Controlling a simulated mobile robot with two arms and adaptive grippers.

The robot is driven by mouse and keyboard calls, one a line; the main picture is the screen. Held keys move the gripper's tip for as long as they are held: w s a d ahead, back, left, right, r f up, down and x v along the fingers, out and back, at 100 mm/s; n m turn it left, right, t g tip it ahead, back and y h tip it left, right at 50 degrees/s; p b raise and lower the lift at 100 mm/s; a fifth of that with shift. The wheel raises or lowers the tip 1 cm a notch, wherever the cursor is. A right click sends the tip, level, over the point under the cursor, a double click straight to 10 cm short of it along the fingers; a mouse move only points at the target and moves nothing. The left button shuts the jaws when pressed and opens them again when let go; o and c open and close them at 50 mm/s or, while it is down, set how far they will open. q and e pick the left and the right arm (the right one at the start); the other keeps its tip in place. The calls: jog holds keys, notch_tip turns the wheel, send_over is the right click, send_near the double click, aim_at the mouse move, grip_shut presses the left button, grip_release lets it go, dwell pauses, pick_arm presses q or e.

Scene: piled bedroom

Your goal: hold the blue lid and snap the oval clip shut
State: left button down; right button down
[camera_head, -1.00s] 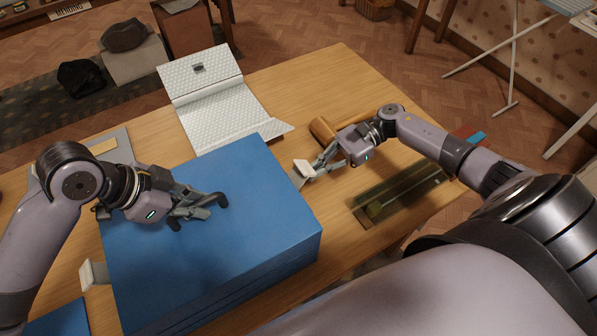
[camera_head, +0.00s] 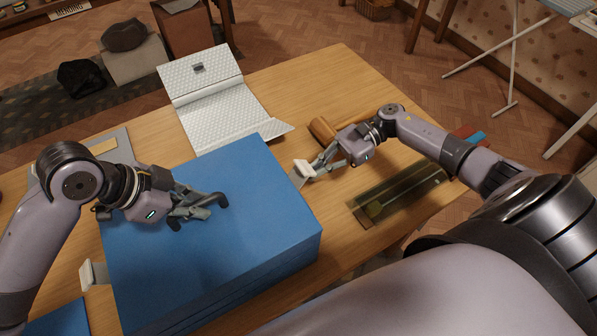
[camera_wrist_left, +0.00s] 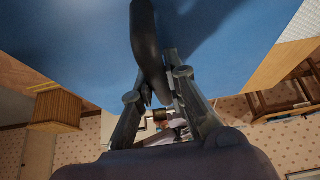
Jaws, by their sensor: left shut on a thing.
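The blue lid (camera_head: 255,215) covers a large blue box on the wooden table. A dark curved handle (camera_wrist_left: 147,45) stands on the lid. My left gripper (camera_head: 205,208) is over the lid, its fingers closed on this handle; the fingers (camera_wrist_left: 165,95) also show in the left wrist view. A pale clip (camera_head: 303,168) sticks out at the box's right side. My right gripper (camera_head: 318,168) is beside that clip, its fingertips at or very near it; contact and finger gap are unclear. Another pale clip (camera_head: 93,273) stands out, swung open, at the box's left side. I cannot tell which clip is oval.
A white quilted folding case (camera_head: 215,105) lies open behind the box. A wooden cylinder (camera_head: 323,129) lies behind my right gripper. A dark green transparent case (camera_head: 395,198) lies to the right. The table's far right part is clear.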

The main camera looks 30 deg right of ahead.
jog(key=shift+a+r, duration=0.1)
jog(key=shift+r, duration=0.05)
jog(key=shift+a+r, duration=0.3)
jog(key=shift+r, duration=0.2)
jog(key=shift+a+r, duration=0.5)
jog(key=shift+a, duration=0.05)
jog(key=shift+f, duration=0.15)
dwell(0.4)
jog(key=shift+d+f, duration=0.1)
jog(key=shift+f, duration=0.25)
jog(key=f+v, duration=0.1)
jog(key=v, duration=0.5)
jog(key=shift+d+f, duration=0.25)
jog(key=shift+d, duration=0.3)
